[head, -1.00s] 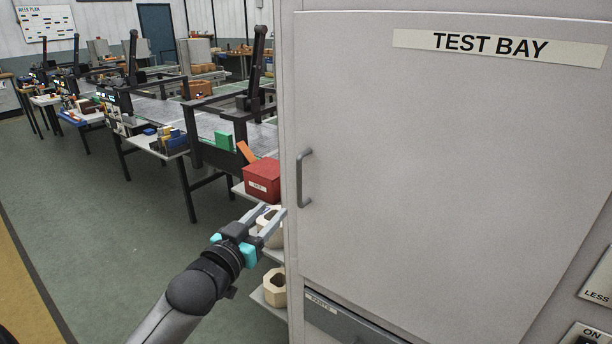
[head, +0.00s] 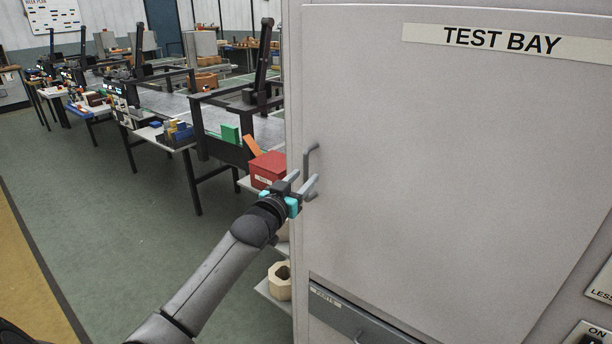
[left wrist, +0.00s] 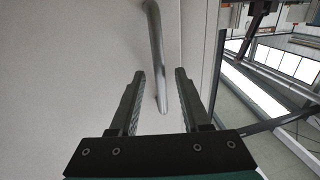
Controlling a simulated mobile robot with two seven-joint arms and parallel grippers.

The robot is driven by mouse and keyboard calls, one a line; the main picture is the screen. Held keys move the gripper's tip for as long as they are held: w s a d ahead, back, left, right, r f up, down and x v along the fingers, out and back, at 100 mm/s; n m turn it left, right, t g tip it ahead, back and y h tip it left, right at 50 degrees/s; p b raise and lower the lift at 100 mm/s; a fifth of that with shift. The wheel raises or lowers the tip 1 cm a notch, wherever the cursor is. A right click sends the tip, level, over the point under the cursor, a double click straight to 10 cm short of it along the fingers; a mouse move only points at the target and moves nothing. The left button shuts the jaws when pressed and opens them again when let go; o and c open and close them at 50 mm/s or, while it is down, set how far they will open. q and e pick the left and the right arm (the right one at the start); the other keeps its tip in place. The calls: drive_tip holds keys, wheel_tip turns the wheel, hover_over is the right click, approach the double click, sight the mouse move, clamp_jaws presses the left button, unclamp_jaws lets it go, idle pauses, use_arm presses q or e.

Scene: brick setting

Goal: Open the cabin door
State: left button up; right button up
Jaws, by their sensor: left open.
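The cabin door (head: 450,170) is a large light grey panel under a TEST BAY sign (head: 508,40). It looks shut. Its grey bar handle (head: 307,160) stands upright near the door's left edge. My left gripper (head: 306,184) is open at the lower part of the handle. In the left wrist view the handle (left wrist: 157,60) runs down from the top, and its lower end lies between the two open fingers (left wrist: 160,90). I cannot tell whether either finger touches it. My right gripper is not in view.
A red box (head: 267,168) sits on a shelf just behind my left gripper. A beige hollow block (head: 280,281) is on a lower shelf. A drawer (head: 350,318) lies below the door. Long work tables stand at the back left, with clear green floor (head: 110,230) before them.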

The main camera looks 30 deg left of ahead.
use_arm(q)
drive_tip(key=shift+w+a, duration=0.15)
drive_tip(key=shift+w, duration=0.9)
clamp_jaws()
idle(0.8)
